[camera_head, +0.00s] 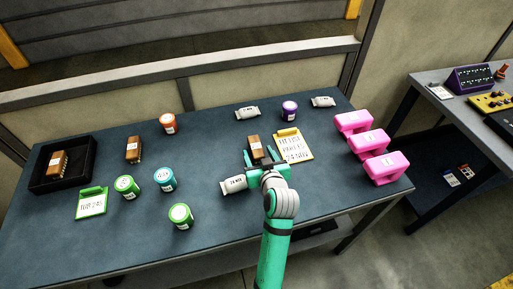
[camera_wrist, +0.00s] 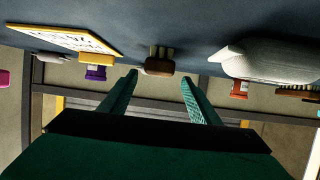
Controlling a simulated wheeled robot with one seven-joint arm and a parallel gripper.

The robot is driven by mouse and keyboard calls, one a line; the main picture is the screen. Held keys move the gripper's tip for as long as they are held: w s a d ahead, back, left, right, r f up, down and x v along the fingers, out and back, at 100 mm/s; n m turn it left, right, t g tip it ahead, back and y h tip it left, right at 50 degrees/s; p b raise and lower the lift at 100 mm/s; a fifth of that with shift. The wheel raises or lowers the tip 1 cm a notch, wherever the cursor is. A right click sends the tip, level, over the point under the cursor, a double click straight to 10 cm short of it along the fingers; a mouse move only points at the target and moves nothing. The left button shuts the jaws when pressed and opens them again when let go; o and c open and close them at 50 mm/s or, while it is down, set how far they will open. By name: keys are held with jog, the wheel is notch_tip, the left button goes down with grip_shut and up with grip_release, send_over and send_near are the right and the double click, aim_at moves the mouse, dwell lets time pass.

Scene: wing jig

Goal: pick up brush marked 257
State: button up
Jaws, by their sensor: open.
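A brown brush (camera_head: 255,146) with a white label lies on the table just beyond my gripper (camera_head: 264,158); its number is too small to read. The wrist view, which looks upside down, shows the brush (camera_wrist: 159,66) between and beyond the fingertips. My gripper (camera_wrist: 158,77) is open and empty, its two green fingers apart. A second brown brush (camera_head: 134,150) stands on the left part of the table. A third brush (camera_head: 58,161) is in a black tray at far left. I cannot read their numbers.
A yellow-edged clipboard (camera_head: 296,146) lies close right. Pink blocks (camera_head: 367,142) stand farther right. Green jars (camera_head: 127,187), a teal jar (camera_head: 164,179) and an orange jar (camera_head: 168,123) stand left.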

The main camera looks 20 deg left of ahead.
aim_at(256, 146)
jog(key=shift+w+r+x, duration=0.1)
jog(key=shift+x, duration=1.3)
jog(key=shift+w+r+x, duration=0.1)
jog(key=shift+x, duration=1.25)
jog(key=shift+d, duration=0.15)
jog(key=c, duration=1.2)
